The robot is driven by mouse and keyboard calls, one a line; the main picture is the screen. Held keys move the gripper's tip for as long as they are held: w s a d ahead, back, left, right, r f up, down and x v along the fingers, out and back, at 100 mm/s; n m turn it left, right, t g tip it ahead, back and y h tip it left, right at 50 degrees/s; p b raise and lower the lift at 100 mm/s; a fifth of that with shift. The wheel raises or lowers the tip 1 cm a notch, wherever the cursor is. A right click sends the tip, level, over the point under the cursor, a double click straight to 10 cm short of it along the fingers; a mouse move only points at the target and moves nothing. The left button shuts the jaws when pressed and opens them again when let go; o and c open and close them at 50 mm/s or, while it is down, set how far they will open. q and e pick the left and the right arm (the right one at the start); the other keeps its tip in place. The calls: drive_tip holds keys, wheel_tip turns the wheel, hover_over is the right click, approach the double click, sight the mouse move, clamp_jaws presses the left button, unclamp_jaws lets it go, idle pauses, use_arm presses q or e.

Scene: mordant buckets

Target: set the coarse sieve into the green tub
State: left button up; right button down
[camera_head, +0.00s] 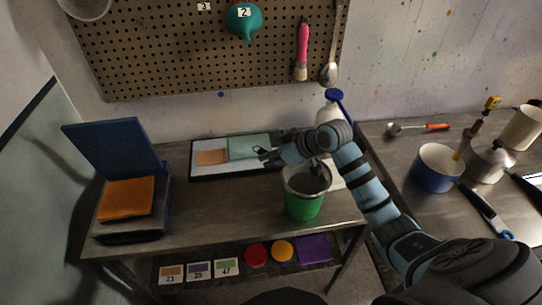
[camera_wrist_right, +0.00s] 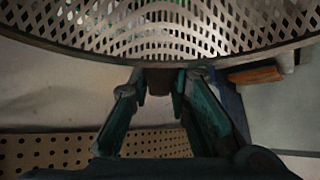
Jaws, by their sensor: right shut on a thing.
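The green tub (camera_head: 304,206) stands upright near the front right of the metal table. The coarse sieve (camera_head: 293,184) shows as a pale-rimmed grey bowl at the tub's mouth; I cannot tell whether it rests in the tub or hangs just above it. In the right wrist view the sieve (camera_wrist_right: 160,30) fills the top with its mesh, and a little green shows through its holes. My right gripper (camera_head: 269,155) is behind the tub; in the right wrist view its fingers (camera_wrist_right: 160,82) are shut on the sieve's dark handle. My left gripper is out of view.
A tray (camera_head: 205,173) with orange and green sheets lies behind the tub. An open blue case (camera_head: 115,150) stands at left. A white bottle with a blue cap (camera_head: 333,95) is behind my arm. The right bench holds a blue pot (camera_head: 437,178). The table's front middle is clear.

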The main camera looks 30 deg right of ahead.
drive_tip(key=shift+f, duration=0.65)
drive_tip(key=c, duration=1.4)
unclamp_jaws()
drive_tip(key=v, duration=1.2)
drive_tip(key=shift+s, duration=0.1)
drive_tip(key=shift+a, duration=0.1)
